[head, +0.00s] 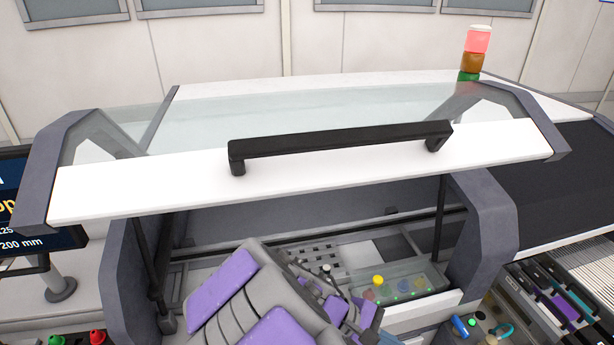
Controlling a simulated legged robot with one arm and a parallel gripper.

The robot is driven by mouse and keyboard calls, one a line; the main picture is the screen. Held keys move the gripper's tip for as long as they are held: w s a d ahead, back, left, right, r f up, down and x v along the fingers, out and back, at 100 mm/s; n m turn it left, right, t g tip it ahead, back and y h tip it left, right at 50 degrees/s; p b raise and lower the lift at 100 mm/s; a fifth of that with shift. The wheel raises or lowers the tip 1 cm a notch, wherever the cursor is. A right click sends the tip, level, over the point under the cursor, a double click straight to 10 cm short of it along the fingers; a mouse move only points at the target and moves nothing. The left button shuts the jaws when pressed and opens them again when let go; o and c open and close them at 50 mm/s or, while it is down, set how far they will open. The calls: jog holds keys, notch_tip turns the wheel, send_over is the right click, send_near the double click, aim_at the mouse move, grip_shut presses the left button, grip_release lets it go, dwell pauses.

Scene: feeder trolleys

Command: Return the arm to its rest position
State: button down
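My grey and purple arm (252,300) reaches up from the bottom edge, in front of the machine's opening. The small grey and purple parts at its far end look like my gripper (350,308). The lower part of the arm is cut off by the frame.
A raised glass and white cover (310,185) with a black handle (340,143) spans above my arm. Grey side posts (482,230) flank the opening. A screen (25,205) stands left, a signal light (475,52) behind, and feeder slots (550,300) lower right.

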jog(key=s+a+r+m+y+b, duration=0.1)
jog(key=s+r+m+y, duration=0.1)
jog(key=s+m+y, duration=0.3)
jog(key=s+a+r+m+y+b, duration=0.1)
jog(key=s+m+y, duration=0.3)
jog(key=s, duration=0.7)
jog(key=shift+s+a+r+m+y, duration=0.4)
jog(key=shift+r+y, duration=0.15)
jog(key=shift+y, duration=0.35)
jog(key=c, duration=1.8)
grip_release()
jog(key=shift+d, duration=0.15)
jog(key=shift+c, duration=0.2)
